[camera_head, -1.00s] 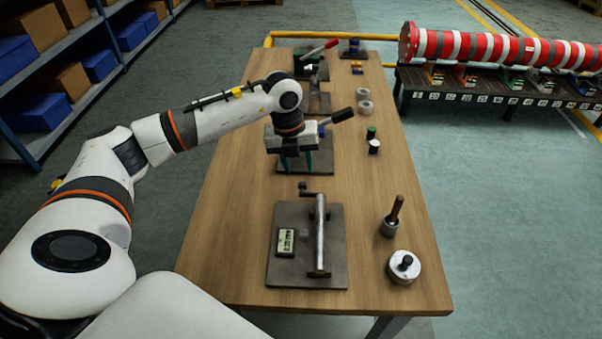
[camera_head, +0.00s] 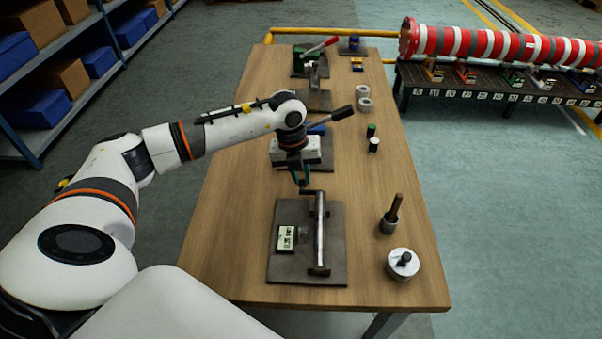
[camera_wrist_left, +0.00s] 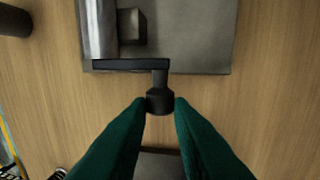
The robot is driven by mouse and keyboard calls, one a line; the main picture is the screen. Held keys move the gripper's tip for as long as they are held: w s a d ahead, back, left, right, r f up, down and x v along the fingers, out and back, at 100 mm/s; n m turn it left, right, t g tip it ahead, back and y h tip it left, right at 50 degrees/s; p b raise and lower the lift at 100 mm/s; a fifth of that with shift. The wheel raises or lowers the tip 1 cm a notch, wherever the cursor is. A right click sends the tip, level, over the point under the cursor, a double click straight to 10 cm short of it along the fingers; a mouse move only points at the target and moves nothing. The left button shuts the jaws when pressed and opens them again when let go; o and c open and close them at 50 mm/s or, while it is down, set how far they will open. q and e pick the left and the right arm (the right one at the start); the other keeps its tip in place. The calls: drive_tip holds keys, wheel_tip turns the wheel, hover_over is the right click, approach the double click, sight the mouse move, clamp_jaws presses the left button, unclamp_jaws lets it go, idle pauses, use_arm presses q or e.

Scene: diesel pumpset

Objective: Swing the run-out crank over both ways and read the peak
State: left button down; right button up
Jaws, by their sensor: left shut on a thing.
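The run-out fixture is a dark plate (camera_head: 335,270) near the front of the table. On it a silver shaft (camera_head: 320,235) lies lengthwise, beside a small gauge display (camera_head: 287,238) whose digits I cannot read surely. The dark crank (camera_head: 313,193) is at the shaft's far end. My left gripper (camera_head: 302,184) is at that crank, just beyond the plate. In the left wrist view its green fingers (camera_wrist_left: 160,103) are shut on the crank's black knob (camera_wrist_left: 159,91), and the crank arm (camera_wrist_left: 130,65) runs left to the shaft (camera_wrist_left: 98,28). My right gripper is out of view.
A silver disc with a black knob (camera_head: 403,263) and a cup with a brown handle (camera_head: 391,214) stand right of the fixture. The table's (camera_head: 225,220) left front is clear.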

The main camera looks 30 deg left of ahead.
use_arm(q)
drive_tip(key=shift+w+d+r+g+y+p, duration=0.25)
drive_tip(key=shift+r+g+y, duration=0.2)
drive_tip(key=shift+y, duration=0.35)
drive_tip(key=shift+w+d+r+g+y+p, duration=0.1)
drive_tip(key=shift+d+r+g+y+p, duration=0.25)
drive_tip(key=shift+y, duration=0.45)
idle(0.3)
drive_tip(key=shift+w+d+r+g+y, duration=0.15)
drive_tip(key=shift+d+g+y, duration=0.1)
drive_tip(key=shift+g+y, duration=0.35)
drive_tip(key=shift+w+d+r+g+y, duration=0.15)
drive_tip(key=shift+d+g+y, duration=0.2)
drive_tip(key=shift+y, duration=0.45)
idle(0.6)
drive_tip(key=shift+a, duration=0.1)
drive_tip(key=c, duration=1.3)
unclamp_jaws()
drive_tip(key=v, duration=1.2)
drive_tip(key=shift+w, duration=0.15)
